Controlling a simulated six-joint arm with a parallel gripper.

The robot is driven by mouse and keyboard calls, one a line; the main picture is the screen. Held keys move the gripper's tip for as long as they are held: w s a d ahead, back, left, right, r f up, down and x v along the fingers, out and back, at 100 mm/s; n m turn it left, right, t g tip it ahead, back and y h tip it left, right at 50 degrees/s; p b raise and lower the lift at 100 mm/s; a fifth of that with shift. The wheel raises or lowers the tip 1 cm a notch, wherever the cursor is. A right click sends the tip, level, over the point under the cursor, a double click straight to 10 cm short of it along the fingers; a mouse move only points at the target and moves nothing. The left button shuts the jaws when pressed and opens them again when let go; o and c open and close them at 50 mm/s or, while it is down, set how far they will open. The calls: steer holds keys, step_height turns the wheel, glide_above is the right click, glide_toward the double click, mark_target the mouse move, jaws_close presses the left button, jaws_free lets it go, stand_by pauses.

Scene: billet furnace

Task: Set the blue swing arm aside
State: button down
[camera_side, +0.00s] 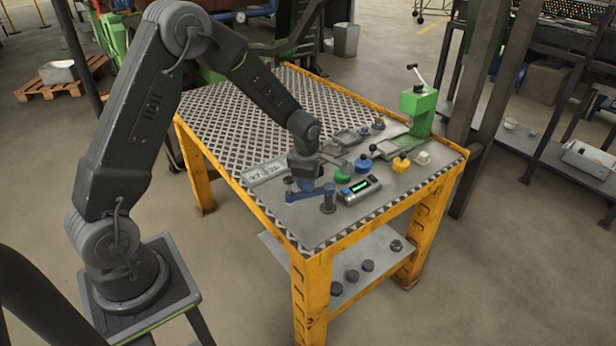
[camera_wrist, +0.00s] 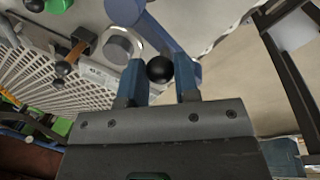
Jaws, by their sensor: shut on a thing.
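The blue swing arm (camera_side: 308,194) lies low over the front part of the workbench top, beside a short grey post (camera_side: 328,204). In the wrist view the blue swing arm (camera_wrist: 172,38) runs from the top edge down behind a black ball knob (camera_wrist: 160,69). My gripper (camera_side: 305,182) is right at the swing arm in the side view. In the wrist view my gripper (camera_wrist: 160,78) has its two blue fingers on either side of the knob, shut on it. What lies under the swing arm is partly hidden.
A grey device with a green display (camera_side: 360,190) sits right of the swing arm. Green (camera_side: 342,175), blue (camera_side: 363,164) and yellow (camera_side: 401,164) parts stand behind it. A green clamp press (camera_side: 418,108) stands at the back right. The perforated plate (camera_side: 250,115) is clear at left.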

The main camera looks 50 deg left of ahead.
steer(key=shift+d+n, duration=0.2)
steer(key=shift+n, duration=0.2)
steer(key=c, duration=0.9)
jaws_free()
steer(key=shift+o, duration=0.2)
step_height(320, 180, up, 14)
steer(key=s+d, duration=0.1)
steer(key=s, duration=0.1)
steer(key=shift+d+f, duration=0.15)
steer(key=shift+d, duration=0.25)
steer(key=s+d+r+m+t, duration=0.2)
steer(key=s+d+r+m, duration=0.2)
steer(key=s+m, duration=0.7)
steer(key=s+d+r+m+t+h, duration=0.1)
steer(key=s+d+r+m, duration=0.4)
steer(key=s+m, duration=0.6)
steer(key=m, duration=0.4)
steer(key=shift+t, duration=0.4)
